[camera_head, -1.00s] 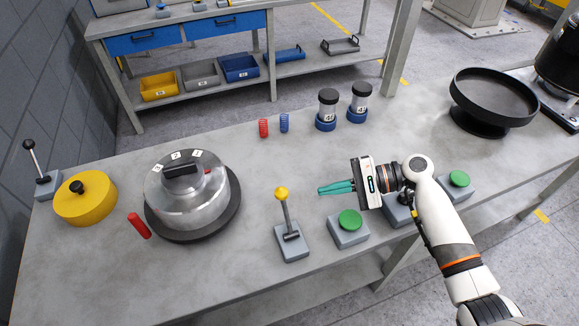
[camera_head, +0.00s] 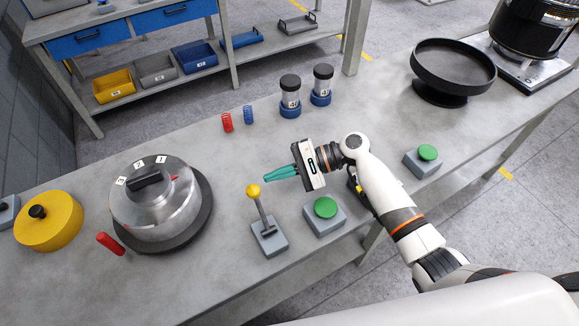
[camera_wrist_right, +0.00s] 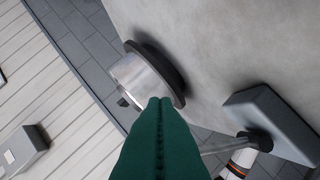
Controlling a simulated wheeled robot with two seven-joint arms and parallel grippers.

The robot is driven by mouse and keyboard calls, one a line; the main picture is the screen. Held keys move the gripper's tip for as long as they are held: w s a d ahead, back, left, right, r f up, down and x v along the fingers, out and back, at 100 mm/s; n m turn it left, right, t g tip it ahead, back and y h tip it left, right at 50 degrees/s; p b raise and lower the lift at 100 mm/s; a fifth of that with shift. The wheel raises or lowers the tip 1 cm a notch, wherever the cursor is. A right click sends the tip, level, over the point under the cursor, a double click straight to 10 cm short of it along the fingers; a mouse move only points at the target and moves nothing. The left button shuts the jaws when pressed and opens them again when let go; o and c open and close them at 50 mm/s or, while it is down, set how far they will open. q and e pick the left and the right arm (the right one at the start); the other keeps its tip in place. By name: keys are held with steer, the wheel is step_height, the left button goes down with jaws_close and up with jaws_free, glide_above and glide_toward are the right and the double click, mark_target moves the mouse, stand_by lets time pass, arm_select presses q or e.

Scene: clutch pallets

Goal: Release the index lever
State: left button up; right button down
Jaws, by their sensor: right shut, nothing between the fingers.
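A lever with a yellow ball knob (camera_head: 253,190) stands on a small grey base (camera_head: 269,240) at the front of the bench. Its rod leans a little to the left in the head view. My right gripper (camera_head: 268,174) has its teal fingers closed and empty, pointing left. Its tips appear just beyond and right of the yellow knob; I cannot tell whether they touch. In the right wrist view the closed fingers (camera_wrist_right: 160,135) fill the lower middle, with a grey box (camera_wrist_right: 270,120) to their right. My left gripper is out of view.
A metal drum (camera_head: 155,200) with a numbered dial stands left of the lever. A red handle (camera_head: 110,244) and a yellow round part (camera_head: 48,222) are further left. A green button (camera_head: 325,207) is close right of the lever. Two springs and two bottles (camera_head: 290,95) stand behind.

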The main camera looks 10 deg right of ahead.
mark_target(260, 210)
steer(key=x, duration=0.4)
steer(key=shift+r+p, duration=0.15)
steer(key=shift+p, duration=0.15)
steer(key=s+r+p, duration=0.2)
steer(key=s, duration=0.1)
steer(key=shift+d+r, duration=0.1)
steer(key=shift+r, duration=0.1)
steer(key=shift+w+f, duration=0.1)
